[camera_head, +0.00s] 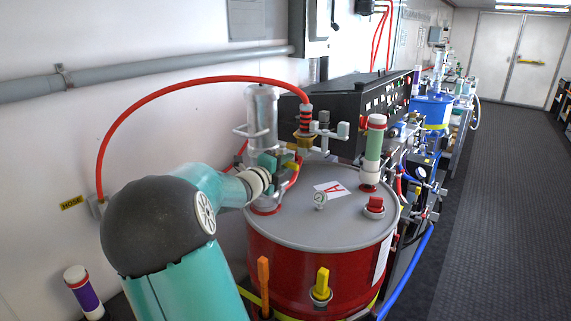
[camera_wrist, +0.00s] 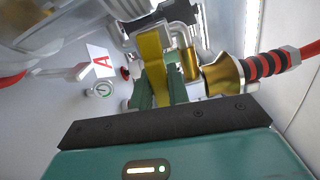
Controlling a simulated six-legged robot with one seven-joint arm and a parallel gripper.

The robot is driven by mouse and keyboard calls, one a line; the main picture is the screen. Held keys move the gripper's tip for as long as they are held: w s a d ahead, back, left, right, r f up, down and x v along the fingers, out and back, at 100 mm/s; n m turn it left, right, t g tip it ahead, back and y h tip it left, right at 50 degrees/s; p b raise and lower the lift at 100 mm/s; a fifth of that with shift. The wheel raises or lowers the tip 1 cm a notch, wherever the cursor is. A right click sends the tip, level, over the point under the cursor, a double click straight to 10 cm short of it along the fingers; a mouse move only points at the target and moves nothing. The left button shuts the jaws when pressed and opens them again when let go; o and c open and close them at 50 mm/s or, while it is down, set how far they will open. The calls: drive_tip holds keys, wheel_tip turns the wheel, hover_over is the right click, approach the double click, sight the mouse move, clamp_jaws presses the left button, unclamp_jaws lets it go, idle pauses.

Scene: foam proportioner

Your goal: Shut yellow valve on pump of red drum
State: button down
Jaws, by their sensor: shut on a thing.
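The red drum (camera_head: 300,270) stands in the middle of the head view, with a grey lid bearing a white label "A" (camera_head: 332,190). The grey pump (camera_head: 262,112) rises from the left of the lid. My gripper (camera_head: 276,163) reaches the pump from the left. In the wrist view, the yellow valve handle (camera_wrist: 152,62) lies between the green fingers of my gripper (camera_wrist: 160,92), which are shut on it. A bit of yellow also shows at my gripper in the head view (camera_head: 292,166). The valve body is mostly hidden.
A red hose (camera_head: 190,82) arches from the wall to a brass fitting (camera_head: 305,140), close to my gripper in the wrist view (camera_wrist: 222,75). A gauge (camera_head: 320,198) and a red-capped green cylinder (camera_head: 374,145) stand on the lid. Open floor (camera_head: 505,190) lies right.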

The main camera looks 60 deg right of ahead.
drive_tip(key=c, duration=1.6)
unclamp_jaws()
drive_tip(key=shift+a, duration=0.1)
drive_tip(key=a, duration=0.4)
drive_tip(key=w+a, duration=0.1)
drive_tip(key=a, duration=0.4)
drive_tip(key=w+a, duration=0.1)
drive_tip(key=a, duration=0.3)
drive_tip(key=shift+w+a, duration=0.1)
drive_tip(key=shift+a, duration=0.15)
